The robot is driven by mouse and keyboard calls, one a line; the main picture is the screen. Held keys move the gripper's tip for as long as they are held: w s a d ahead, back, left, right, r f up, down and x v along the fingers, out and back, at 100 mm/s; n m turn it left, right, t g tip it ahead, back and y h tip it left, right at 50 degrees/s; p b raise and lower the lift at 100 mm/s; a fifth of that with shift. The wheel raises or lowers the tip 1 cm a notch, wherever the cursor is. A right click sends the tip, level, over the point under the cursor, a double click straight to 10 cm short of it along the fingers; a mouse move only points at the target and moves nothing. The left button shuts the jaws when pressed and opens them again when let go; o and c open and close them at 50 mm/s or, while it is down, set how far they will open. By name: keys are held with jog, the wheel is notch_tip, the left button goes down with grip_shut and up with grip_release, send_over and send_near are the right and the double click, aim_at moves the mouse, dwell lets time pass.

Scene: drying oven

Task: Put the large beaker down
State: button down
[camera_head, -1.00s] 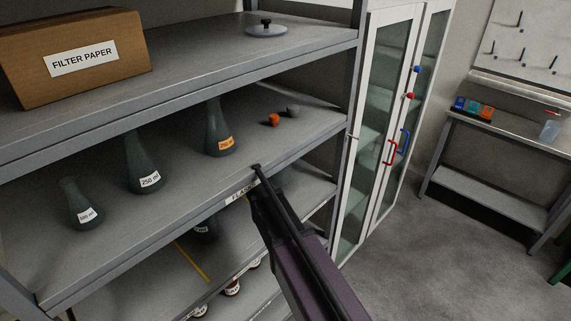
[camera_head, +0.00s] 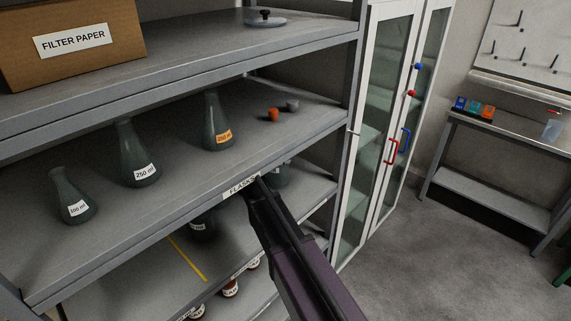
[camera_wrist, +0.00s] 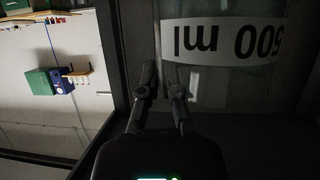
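The large beaker (camera_wrist: 220,80) is clear glass with a white "500 ml" label that reads upside down in the wrist view. My gripper (camera_wrist: 162,92) has one finger at each side of the glass's left edge and appears shut on its wall. In the head view a dark, see-through vessel (camera_head: 280,174), likely this beaker, shows behind my arm, below the shelf edge marked "FLASKS". My fingertips are hidden there. I cannot tell whether the beaker's base touches the lower shelf (camera_head: 160,258).
Several flasks, one of them a 250 ml flask (camera_head: 138,158), stand on the shelf above. A dark labelled vessel (camera_head: 202,228) stands on the lower shelf near a yellow strip (camera_head: 188,260). Brown bottles (camera_head: 231,288) are below. A glass-door cabinet (camera_head: 385,140) stands to the right.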

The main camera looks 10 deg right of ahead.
jog(key=shift+f, duration=0.1)
jog(key=c, duration=1.3)
grip_release()
jog(key=o, duration=0.5)
jog(key=shift+r, duration=0.2)
jog(key=p+v, duration=0.3)
jog(key=v, duration=0.4)
jog(key=shift+a, duration=0.25)
jog(key=shift+s, duration=0.1)
